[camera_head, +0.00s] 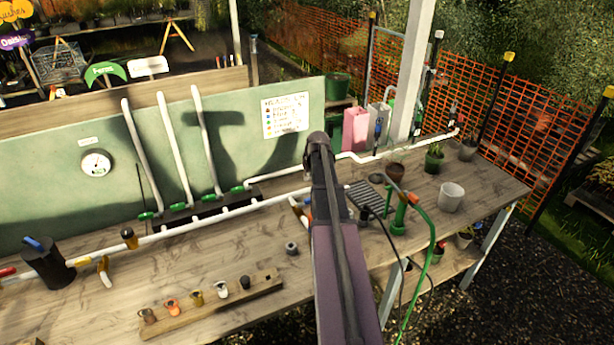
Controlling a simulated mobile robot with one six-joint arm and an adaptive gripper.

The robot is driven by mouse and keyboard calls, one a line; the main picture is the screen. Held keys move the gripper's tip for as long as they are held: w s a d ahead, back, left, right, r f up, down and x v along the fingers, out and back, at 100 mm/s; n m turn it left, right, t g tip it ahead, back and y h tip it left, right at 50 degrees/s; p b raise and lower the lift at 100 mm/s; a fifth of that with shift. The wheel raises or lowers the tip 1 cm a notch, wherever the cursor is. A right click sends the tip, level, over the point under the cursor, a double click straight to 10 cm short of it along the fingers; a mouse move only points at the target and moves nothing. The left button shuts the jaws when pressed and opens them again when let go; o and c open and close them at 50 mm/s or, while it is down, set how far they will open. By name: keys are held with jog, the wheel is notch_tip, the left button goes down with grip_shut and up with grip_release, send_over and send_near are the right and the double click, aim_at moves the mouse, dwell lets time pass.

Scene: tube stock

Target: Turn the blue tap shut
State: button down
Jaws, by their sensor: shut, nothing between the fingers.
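A blue lever-like handle (34,243) sits on top of a dark upright cylinder (48,266) at the far left of the bench, beside the white pipe. I cannot tell whether this is the blue tap. A small bit of blue (308,201) also shows at the left edge of my arm, near an orange and white spout (298,212); my arm hides most of what is there. My arm rises through the middle of the picture, and my gripper does not show, so its place relative to either blue part is hidden.
The white pipe (180,229) runs along the wooden bench (205,270). A yellow-brown fitting (129,238) and green valves (147,215) stand near it. A wooden strip (205,320) holds several small fittings.

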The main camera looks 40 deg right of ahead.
jog(key=shift+p+v, duration=0.75)
jog(key=shift+v, duration=0.4)
jog(key=s+a+f+g+b, duration=0.1)
jog(key=s+a, duration=0.3)
jog(key=a, duration=1)
jog(key=s+a+f+n+g, duration=0.1)
jog(key=s+a, duration=0.4)
jog(key=a, duration=0.9)
jog(key=s+a+f+n+g+b, duration=0.1)
jog(key=s+a, duration=0.4)
jog(key=a, duration=1)
jog(key=shift+s+f+g+y+b, duration=0.2)
jog(key=shift+f+g+y+b, duration=0.1)
jog(key=shift+f+g+b, duration=0.15)
